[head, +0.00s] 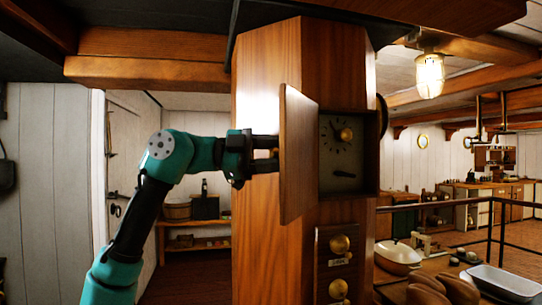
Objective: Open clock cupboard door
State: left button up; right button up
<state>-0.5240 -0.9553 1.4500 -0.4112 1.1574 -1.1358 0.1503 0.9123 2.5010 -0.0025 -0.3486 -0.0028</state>
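The clock cupboard is a recess in a tall wooden column (261,222). Its wooden door (298,155) stands swung out to the left. The fingertips are partly hidden by the door, and I see a gap between the two fingers. My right gripper is not in view.
Below the recess is a panel with brass knobs (340,245). At the right, a table holds a lidded cream pot (398,256), brown loaf-like things and a white tray (503,282). A railing stands behind. A shelf (195,243) is at the back left.

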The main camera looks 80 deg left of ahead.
pick_arm(q)
jog(key=shift+o, duration=1.4)
jog(key=shift+w+f, duration=0.1)
jog(key=s+a, duration=0.2)
jog(key=s, duration=1.5)
jog(key=shift+a, duration=0.35)
jog(key=shift+s, duration=0.1)
